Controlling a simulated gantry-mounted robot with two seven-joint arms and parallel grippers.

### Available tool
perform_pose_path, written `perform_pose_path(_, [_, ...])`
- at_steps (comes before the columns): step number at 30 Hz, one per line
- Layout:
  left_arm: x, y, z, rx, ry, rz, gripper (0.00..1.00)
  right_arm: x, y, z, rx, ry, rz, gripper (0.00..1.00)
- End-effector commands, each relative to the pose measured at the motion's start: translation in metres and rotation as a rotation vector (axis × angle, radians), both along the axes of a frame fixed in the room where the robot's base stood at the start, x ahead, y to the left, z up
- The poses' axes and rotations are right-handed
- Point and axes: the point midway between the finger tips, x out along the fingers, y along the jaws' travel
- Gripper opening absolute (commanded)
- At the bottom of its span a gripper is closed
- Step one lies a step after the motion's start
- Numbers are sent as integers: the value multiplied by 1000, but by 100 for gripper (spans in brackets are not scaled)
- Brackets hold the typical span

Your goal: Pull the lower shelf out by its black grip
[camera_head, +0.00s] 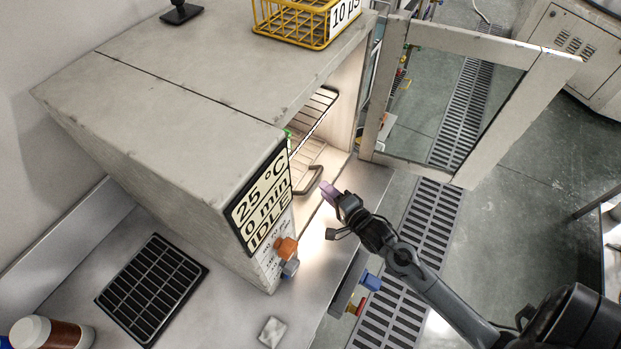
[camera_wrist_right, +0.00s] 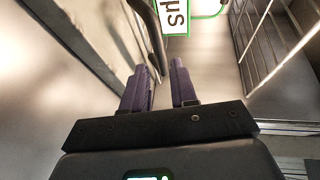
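The lower shelf (camera_head: 301,172) is a wire rack inside the lit cabinet in the head view. Its black grip (camera_head: 313,186) is a dark bent bar at the shelf's front. My right gripper (camera_head: 328,192), with purple fingers, is just to the right of the grip, near the cabinet opening. In the right wrist view the two fingers (camera_wrist_right: 162,88) stand apart with nothing between them. A dark bent bar (camera_wrist_right: 152,35) reaches close to the fingertips there, probably the grip; I cannot tell whether they touch. My left gripper is not in view.
The glass door (camera_head: 463,88) stands open at the right. An upper wire shelf (camera_head: 318,108) is above the lower one. A yellow basket (camera_head: 290,27) sits on the cabinet top (camera_head: 190,85). Orange knob (camera_head: 286,249) and display (camera_head: 262,200) are on the front. A black rack (camera_head: 151,290) lies on the bench.

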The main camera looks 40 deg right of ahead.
Motion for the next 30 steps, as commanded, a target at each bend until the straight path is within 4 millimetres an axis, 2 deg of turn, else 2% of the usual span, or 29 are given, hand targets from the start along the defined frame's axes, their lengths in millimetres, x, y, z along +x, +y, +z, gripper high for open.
perform_pose_path(9, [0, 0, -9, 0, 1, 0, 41, 52, -1, -9, 0, -3, 0, 27])
perform_pose_path(15, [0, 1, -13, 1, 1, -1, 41, 74, -2, -14, -1, -1, 0, 27])
perform_pose_path(21, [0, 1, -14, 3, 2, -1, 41, 83, -3, -15, -1, 0, -1, 27])
perform_pose_path(29, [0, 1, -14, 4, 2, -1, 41, 83, -2, -15, -1, 1, 0, 27])
perform_pose_path(30, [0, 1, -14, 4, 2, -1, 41, 83, -2, -15, -1, 1, 0, 24])
